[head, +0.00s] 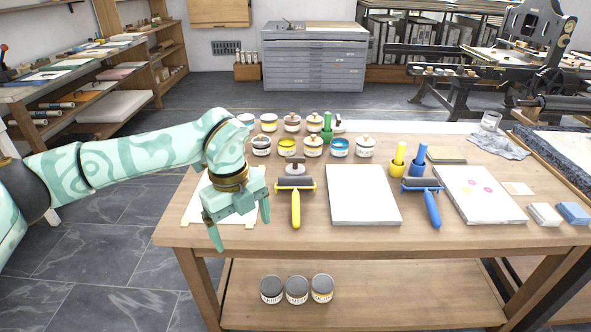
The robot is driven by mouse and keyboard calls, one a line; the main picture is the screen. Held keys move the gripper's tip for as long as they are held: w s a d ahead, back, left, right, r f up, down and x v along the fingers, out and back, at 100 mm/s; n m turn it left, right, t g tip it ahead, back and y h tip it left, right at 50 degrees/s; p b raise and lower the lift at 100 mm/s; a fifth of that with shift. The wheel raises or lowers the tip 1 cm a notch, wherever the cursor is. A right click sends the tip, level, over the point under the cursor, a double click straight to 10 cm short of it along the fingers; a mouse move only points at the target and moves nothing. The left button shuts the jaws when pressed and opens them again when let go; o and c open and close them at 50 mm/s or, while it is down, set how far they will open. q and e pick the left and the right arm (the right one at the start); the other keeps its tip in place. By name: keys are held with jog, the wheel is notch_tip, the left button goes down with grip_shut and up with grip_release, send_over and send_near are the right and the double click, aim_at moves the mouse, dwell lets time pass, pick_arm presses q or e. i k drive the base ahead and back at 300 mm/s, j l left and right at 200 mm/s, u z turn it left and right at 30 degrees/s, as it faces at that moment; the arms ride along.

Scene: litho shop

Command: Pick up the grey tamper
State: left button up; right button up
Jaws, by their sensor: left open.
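My left gripper (240,224) is open and empty, its fingers pointing down over the left part of the wooden table (275,238). A small grey piece with a knob on top (295,167) stands just behind the yellow roller, to the right of the gripper and apart from it; it may be the grey tamper, but its shape is too small to be sure. Tampers with upright handles stand further right: a yellow one (398,160) and a blue one (418,160). A green one (327,127) stands among the jars. My right gripper is not in view.
A yellow-handled roller (296,205) and a blue-handled roller (432,205) flank a pale slab (362,196). Several ink jars (288,146) crowd the back of the table. A sheet (198,208) lies under the left gripper. Three jars (297,290) stand on the lower shelf.

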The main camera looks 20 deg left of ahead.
aim_at(294, 169)
jog(key=i, duration=1.5)
